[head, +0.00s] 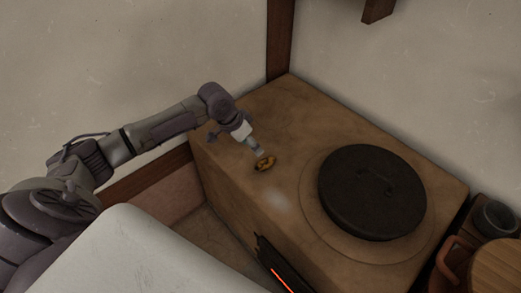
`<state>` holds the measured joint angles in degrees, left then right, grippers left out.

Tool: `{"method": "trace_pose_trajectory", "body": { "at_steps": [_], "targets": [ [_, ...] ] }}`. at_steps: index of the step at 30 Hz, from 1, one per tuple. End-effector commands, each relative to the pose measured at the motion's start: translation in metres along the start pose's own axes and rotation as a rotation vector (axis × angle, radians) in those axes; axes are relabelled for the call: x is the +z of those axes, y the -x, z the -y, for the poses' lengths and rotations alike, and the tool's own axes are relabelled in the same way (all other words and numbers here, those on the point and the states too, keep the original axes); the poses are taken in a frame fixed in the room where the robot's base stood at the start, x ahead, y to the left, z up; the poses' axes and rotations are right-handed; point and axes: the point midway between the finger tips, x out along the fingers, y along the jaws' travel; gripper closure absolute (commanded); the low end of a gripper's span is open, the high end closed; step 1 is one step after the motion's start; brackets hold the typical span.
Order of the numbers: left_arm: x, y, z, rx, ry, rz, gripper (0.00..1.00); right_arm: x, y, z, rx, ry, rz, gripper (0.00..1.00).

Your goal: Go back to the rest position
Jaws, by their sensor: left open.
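My left arm comes in from the left and reaches over the brown clay stove block (235,118). My left gripper (259,152) points down at the block's top, near its left edge, and is open. A small golden-brown ring-like item (266,163) lies on the block right at the fingertips. I cannot tell whether the fingers touch it. My right gripper is not in view.
A wooden-topped pot (495,268) and a dark vessel (495,218) stand at the right. Walls close off the back.

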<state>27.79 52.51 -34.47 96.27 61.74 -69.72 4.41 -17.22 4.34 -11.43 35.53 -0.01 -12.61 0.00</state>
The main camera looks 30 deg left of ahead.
Motion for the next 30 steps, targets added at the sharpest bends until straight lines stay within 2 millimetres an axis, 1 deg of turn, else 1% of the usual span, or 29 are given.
{"method": "trace_pose_trajectory", "body": {
  "at_steps": [1,5,19,21,23,26,28,29,30],
  "targets": [
    [0.0,0.004,0.0,0.0,-0.001,0.0,0.4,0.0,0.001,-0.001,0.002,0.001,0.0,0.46],
    [0.0,0.009,-0.001,0.001,-0.001,0.001,0.4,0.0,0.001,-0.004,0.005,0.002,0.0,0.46],
    [0.0,0.008,-0.001,0.001,-0.001,0.001,0.4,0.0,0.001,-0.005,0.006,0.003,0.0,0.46],
    [0.002,0.006,-0.005,0.005,-0.007,0.004,0.4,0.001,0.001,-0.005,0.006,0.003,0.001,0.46],
    [0.008,-0.001,-0.016,0.012,-0.024,0.01,0.4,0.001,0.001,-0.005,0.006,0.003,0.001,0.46],
    [0.025,-0.02,-0.053,0.037,-0.076,0.025,0.4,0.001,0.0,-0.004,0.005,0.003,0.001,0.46],
    [0.046,-0.035,-0.092,0.057,-0.121,0.029,0.4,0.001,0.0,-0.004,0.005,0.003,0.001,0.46],
    [0.055,-0.04,-0.11,0.062,-0.138,0.027,0.4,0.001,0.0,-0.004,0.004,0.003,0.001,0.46],
    [0.068,-0.044,-0.132,0.067,-0.152,0.022,0.4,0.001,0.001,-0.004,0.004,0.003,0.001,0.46]
  ]
}}
